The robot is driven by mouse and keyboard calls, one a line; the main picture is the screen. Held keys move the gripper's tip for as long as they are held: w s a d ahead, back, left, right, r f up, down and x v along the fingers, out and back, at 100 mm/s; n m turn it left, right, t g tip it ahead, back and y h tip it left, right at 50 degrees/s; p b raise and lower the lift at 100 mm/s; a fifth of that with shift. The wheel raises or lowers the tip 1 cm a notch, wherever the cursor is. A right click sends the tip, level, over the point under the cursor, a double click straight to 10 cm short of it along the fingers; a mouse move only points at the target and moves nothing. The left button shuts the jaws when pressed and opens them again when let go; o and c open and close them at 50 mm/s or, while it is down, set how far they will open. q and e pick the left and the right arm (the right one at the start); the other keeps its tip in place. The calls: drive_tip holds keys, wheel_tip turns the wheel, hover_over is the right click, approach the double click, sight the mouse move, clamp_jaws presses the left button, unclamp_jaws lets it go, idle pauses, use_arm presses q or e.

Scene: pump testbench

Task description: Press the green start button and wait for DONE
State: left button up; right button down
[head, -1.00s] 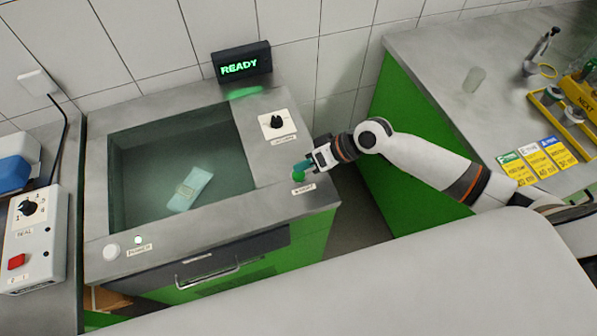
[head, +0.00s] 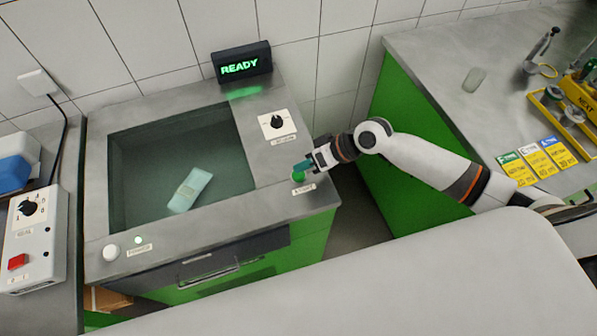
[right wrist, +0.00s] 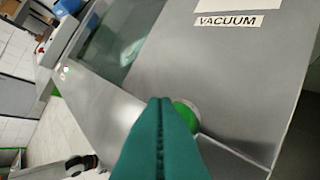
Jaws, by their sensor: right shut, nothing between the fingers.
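The green start button (head: 298,176) sits on the front right corner of the steel machine top, above a small label. My right gripper (head: 304,167) is shut and empty, with its teal fingertips right at the button. In the right wrist view the shut fingers (right wrist: 160,112) cover part of the green button (right wrist: 186,116); I cannot tell whether they touch it. The display (head: 241,63) at the back of the machine reads READY in green. My left gripper is not in view.
A pouch (head: 190,189) lies in the machine's sunken chamber. A black vacuum knob (head: 277,122) is behind the button. A white power button (head: 111,252) and lit green lamp are front left. A control box (head: 35,240) stands left, a bench with coloured cards (head: 538,159) right.

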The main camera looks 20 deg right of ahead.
sight(304, 174)
drive_tip(key=shift+f, duration=0.2)
drive_tip(key=shift+f, duration=0.25)
drive_tip(key=shift+f+b, duration=0.55)
idle(0.8)
drive_tip(key=shift+r, duration=0.1)
drive_tip(key=shift+r+p, duration=0.85)
drive_tip(key=shift+p, duration=0.05)
wheel_tip(304, 174, up, 5)
drive_tip(key=p, duration=0.4)
drive_tip(key=shift+r+p, duration=0.1)
drive_tip(key=shift+p, duration=0.25)
